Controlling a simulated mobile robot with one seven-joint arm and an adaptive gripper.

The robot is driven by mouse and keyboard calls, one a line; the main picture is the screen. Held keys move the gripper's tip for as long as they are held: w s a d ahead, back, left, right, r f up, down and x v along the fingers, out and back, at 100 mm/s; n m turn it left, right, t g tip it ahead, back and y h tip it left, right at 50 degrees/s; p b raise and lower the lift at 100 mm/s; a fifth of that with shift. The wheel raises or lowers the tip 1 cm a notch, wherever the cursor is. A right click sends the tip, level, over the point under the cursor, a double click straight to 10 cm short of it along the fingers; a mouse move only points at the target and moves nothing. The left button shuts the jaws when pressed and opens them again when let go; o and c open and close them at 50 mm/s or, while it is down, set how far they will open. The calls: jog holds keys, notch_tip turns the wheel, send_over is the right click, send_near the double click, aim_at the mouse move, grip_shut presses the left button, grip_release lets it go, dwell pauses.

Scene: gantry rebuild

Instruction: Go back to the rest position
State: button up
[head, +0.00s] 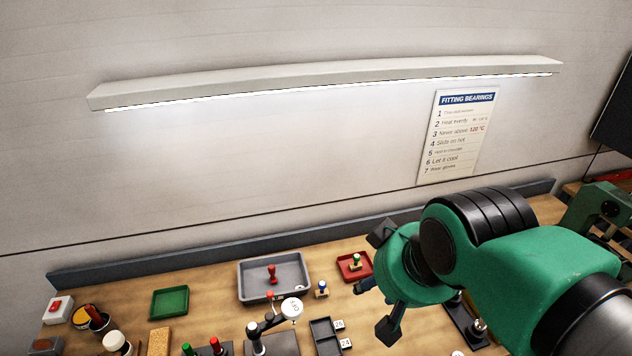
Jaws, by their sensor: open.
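My gripper (376,284) is at the right of the head view, at the end of my green and black arm. Its dark fingers point left and are spread apart. They hold nothing that I can see. The gripper appears over the right half of the wooden workbench (215,268). It hides part of the bench behind it. I cannot tell its exact height over the bench.
A grey tray (246,292) with a red-handled piece (272,274), a red tray (343,261) and a green tray (169,303) stand on the bench. A dial gauge (292,308) stands in front. A light bar (330,76) and a sign (455,140) are on the wall.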

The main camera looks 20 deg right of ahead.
notch_tip(320, 180, down, 11)
jog(key=b, duration=1.1)
jog(key=shift+f, duration=0.2)
